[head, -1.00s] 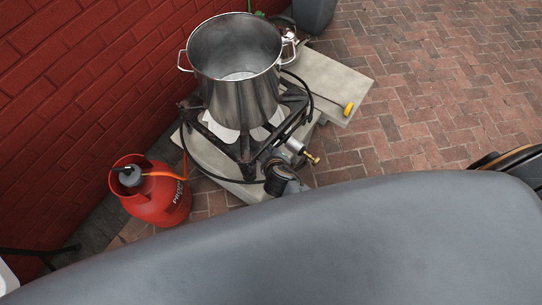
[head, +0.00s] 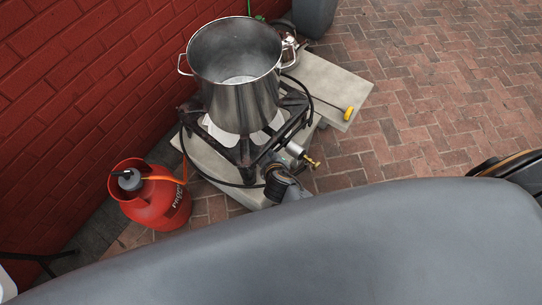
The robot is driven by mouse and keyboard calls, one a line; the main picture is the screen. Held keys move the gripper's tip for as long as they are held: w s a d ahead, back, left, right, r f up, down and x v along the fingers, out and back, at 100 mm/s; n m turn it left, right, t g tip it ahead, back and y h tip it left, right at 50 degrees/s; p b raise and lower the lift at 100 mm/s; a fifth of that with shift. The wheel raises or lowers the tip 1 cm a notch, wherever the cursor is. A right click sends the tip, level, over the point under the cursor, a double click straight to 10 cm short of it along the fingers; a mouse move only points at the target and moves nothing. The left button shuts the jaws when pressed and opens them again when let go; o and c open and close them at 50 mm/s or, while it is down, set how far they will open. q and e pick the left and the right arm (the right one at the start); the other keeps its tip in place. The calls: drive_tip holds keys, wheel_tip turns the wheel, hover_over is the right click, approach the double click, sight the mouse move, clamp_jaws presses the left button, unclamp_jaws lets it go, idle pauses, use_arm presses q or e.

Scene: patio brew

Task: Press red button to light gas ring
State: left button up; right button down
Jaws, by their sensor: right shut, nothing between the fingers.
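A large steel pot (head: 240,95) stands on the black gas ring stand (head: 244,152). A brass fitting (head: 309,162) sticks out at the front right of the stand. My right gripper (head: 277,170) is shut and empty at the front of the stand, just left of the brass fitting. Its fingertips are small and dark against the stand, so I cannot tell whether they touch anything. I cannot make out the red button; the gripper may cover it. I see no flame under the pot. My left gripper is not in view.
A red gas bottle (head: 155,200) with an orange hose stands at left by the red brick wall (head: 70,90). A concrete slab (head: 325,85) with a yellow-ended probe (head: 348,113) is right of the pot. Open brick paving (head: 440,100) lies at right.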

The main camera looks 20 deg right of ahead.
drive_tip(key=shift+f, duration=0.15)
idle(0.3)
drive_tip(key=shift+f+b, duration=0.3)
drive_tip(key=shift+b, duration=0.1)
drive_tip(key=shift+s, duration=0.1)
drive_tip(key=shift+d+r+p, duration=0.1)
drive_tip(key=shift+r+p, duration=0.3)
drive_tip(key=shift+p, duration=0.1)
wheel_tip(320, 180, up, 6)
drive_tip(key=p, duration=0.5)
drive_tip(key=shift+r+p, duration=0.1)
drive_tip(key=shift+p, duration=0.3)
